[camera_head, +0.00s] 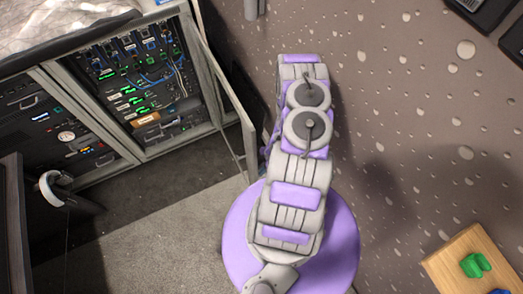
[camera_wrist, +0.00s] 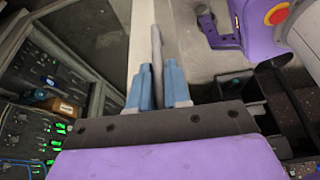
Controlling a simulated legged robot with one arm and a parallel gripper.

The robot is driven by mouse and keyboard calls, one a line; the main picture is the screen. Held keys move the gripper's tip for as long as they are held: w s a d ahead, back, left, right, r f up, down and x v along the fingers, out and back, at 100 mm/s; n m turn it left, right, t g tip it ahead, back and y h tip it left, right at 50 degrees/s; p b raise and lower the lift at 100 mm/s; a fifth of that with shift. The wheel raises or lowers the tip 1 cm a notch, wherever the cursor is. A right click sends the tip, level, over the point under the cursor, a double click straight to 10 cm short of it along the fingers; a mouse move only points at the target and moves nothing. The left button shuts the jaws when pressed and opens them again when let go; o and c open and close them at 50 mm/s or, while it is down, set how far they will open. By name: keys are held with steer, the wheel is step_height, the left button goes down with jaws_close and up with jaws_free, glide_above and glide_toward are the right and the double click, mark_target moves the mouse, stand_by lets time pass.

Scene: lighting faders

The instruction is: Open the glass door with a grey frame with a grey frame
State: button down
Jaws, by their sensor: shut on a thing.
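The glass door with a grey frame (camera_head: 248,148) stands swung out from the right side of the equipment cabinet, showing edge-on in the head view. In the wrist view its pale frame (camera_wrist: 144,22) runs up the middle, with dark glass (camera_wrist: 85,42) to the left. A slim grey handle (camera_wrist: 157,45) stands on the frame. My gripper (camera_wrist: 160,78) has its two blue fingers either side of the handle and is shut on it. In the head view my arm hides the gripper and the handle.
The cabinet (camera_head: 215,98) holds lit rack gear and blue cables. Headphones (camera_head: 55,188) hang at the left. A wooden board (camera_head: 470,262) with green pieces lies at lower right. Grey carpet (camera_head: 140,235) is clear in front of the cabinet.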

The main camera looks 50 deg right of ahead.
steer(key=shift+w+d, duration=0.1)
steer(key=c, duration=1.2)
jaws_free()
steer(key=shift+d, duration=0.1)
steer(key=shift+o, duration=0.2)
steer(key=p+v, duration=0.4)
steer(key=v, duration=1.3)
steer(key=shift+d, duration=0.2)
